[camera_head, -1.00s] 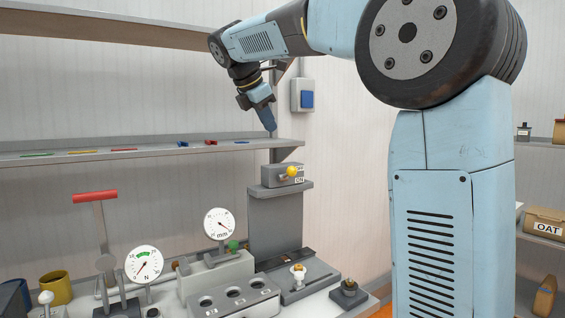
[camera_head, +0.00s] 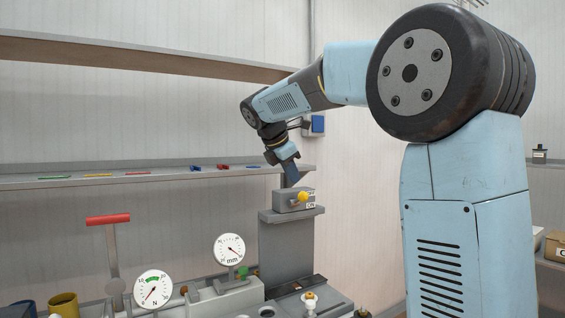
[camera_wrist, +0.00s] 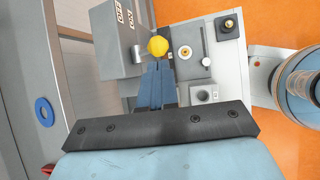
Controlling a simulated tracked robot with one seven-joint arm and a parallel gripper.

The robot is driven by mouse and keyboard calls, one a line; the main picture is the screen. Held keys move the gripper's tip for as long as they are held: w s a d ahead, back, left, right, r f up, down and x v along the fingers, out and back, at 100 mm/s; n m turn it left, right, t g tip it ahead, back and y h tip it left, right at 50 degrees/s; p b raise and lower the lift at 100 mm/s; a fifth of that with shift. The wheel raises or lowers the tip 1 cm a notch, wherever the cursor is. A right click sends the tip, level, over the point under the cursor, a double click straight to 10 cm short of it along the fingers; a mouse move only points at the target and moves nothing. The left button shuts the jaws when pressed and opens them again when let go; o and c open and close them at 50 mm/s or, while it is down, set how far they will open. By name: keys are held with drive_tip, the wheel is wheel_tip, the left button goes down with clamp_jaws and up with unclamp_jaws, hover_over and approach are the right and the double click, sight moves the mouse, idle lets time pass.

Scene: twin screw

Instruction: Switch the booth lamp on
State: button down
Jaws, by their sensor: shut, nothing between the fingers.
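A grey switch box (camera_head: 292,199) with a yellow-knobbed lever (camera_head: 303,197) and an ON label stands on top of a grey post. In the wrist view the box (camera_wrist: 120,45) shows ON and OFF labels, and the yellow knob (camera_wrist: 157,46) sticks out beside them. My gripper (camera_head: 291,181) is shut and empty, its fingertips just above the box in the head view. In the wrist view the shut blue fingers (camera_wrist: 157,66) end right beside the knob. I cannot tell whether they touch it. No lamp is clearly visible.
A blue wall button (camera_head: 317,124) is partly hidden behind my arm. A shelf (camera_head: 120,180) with small coloured parts runs to the left. Gauges (camera_head: 229,249) and a red T-handle (camera_head: 108,219) stand on the bench below.

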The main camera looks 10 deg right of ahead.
sight(301, 193)
drive_tip(key=shift+x, duration=2.45)
